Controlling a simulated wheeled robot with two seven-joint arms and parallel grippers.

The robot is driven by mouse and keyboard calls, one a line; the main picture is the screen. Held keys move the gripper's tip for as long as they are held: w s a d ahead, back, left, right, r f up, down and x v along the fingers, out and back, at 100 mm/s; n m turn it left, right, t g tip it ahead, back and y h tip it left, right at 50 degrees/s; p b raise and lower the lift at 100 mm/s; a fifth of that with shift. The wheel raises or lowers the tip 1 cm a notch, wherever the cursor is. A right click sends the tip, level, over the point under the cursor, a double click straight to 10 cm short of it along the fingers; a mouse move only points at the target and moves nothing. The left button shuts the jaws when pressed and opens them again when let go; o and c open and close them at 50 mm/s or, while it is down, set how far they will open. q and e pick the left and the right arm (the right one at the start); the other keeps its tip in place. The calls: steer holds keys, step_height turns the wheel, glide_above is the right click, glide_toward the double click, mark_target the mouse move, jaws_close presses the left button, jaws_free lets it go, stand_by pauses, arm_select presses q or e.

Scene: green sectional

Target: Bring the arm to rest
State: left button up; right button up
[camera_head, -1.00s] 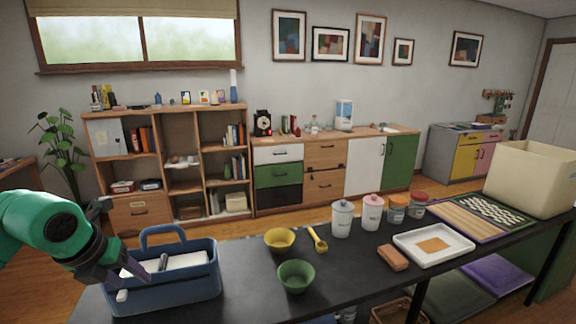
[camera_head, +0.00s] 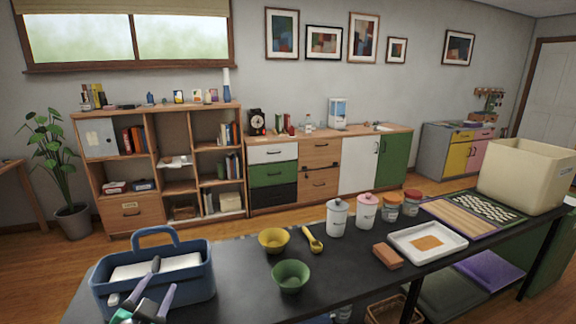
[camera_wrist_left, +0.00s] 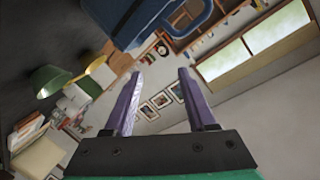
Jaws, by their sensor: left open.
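My left gripper (camera_head: 154,285) is low at the bottom left of the head view, in front of the blue caddy (camera_head: 200,284). It partly hides the caddy's near side. In the left wrist view its two purple fingers (camera_wrist_left: 159,76) stand apart with nothing between them. The caddy also shows at the top of the wrist view (camera_wrist_left: 125,22). It has a raised handle and holds a white block (camera_head: 165,268). My right gripper is out of view.
On the dark table stand a yellow bowl (camera_head: 273,240), a green bowl (camera_head: 290,276), a yellow scoop (camera_head: 313,240), lidded jars (camera_head: 337,219), a brown block (camera_head: 387,256) and a white tray (camera_head: 400,236). A cream bin (camera_head: 524,176) stands at the far right. The air above the table is clear.

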arm_select(q)
steer(key=s+d+f+n+g+h, duration=0.2)
steer(key=s+f+g, duration=0.4)
steer(key=s+f, duration=0.35)
steer(key=s+d+f+n+g+h, duration=0.1)
steer(key=s+d+f+g, duration=0.2)
steer(key=s+f+g, duration=0.5)
steer(key=s+f, duration=0.2)
steer(key=f, duration=1.1)
steer(key=s+f, duration=0.2)
steer(key=f, duration=1)
steer(key=s+a+f, duration=0.1)
steer(key=s+f, duration=0.6)
steer(key=s, duration=0.1)
steer(key=s+a+f+p, duration=0.1)
steer(key=s+a+f, duration=0.1)
steer(key=s+f, duration=0.5)
steer(key=shift+s+a, duration=0.25)
steer(key=shift+s, duration=0.45)
